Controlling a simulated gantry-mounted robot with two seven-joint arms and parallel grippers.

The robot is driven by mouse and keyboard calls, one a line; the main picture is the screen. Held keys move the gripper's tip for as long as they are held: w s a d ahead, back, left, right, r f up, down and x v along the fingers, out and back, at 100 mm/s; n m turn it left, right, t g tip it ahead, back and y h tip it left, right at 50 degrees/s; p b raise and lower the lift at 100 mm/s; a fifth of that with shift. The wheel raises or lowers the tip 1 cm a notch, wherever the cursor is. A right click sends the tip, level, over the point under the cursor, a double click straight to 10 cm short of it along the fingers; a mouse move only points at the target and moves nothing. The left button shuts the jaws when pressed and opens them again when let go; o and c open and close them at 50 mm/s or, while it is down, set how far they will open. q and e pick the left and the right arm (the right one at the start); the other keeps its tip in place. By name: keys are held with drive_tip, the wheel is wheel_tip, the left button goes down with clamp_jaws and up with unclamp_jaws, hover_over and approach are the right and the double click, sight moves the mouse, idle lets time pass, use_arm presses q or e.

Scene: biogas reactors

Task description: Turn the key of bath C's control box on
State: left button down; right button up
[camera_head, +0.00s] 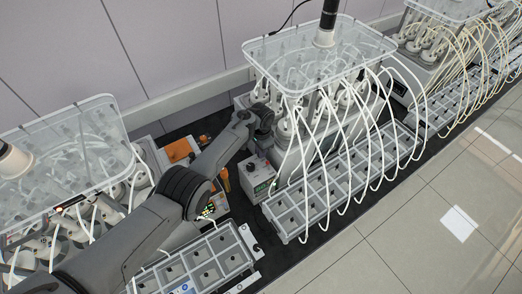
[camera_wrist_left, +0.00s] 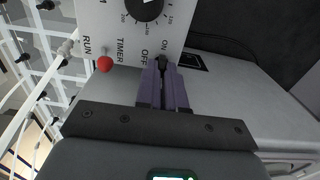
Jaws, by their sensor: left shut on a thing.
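My right gripper is in neither view.
The middle bath's clear lid (camera_head: 315,55) and white tubes rise right beside the box. A grey rack of square cells (camera_head: 300,215) stands in front of it. Another bath with a clear lid (camera_head: 65,150) stands on the left. Tiled floor lies open at right.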

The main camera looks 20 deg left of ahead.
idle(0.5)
use_arm(q)
drive_tip(key=c, duration=1.2)
unclamp_jaws()
drive_tip(key=shift+c, duration=0.2)
drive_tip(key=shift+r+p, duration=0.3)
drive_tip(key=shift+r, duration=0.25)
wheel_tip(320, 180, up, 10)
drive_tip(key=p, duration=0.1)
drive_tip(key=shift+f, duration=0.15)
drive_tip(key=shift+s, duration=0.1)
